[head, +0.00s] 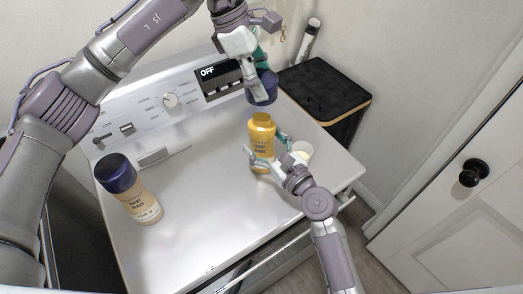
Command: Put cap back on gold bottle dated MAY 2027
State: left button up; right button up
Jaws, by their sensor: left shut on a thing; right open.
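A gold bottle (262,137) without a cap stands upright on the white washer top, right of the middle. My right gripper (266,155) is open, with its fingers on either side of this bottle's lower part; I cannot tell whether they touch it. My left gripper (262,75) is shut on a dark purple cap (262,88) and holds it above and slightly behind the bottle, apart from it. A second gold bottle (137,204) with a dark purple cap on stands on the left of the washer top. The dates on the labels are too small to read.
The washer (215,200) has a control panel behind with a dial (170,99) and a display reading OFF. A small white round item (303,150) sits right of the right gripper. A black bin (325,90) stands behind right. The washer's middle front is clear.

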jog(key=shift+w+a, duration=0.3)
jog(key=shift+w, duration=0.1)
grip_shut()
pick_arm(q)
send_over(263, 117)
jog(key=shift+f, duration=2.45)
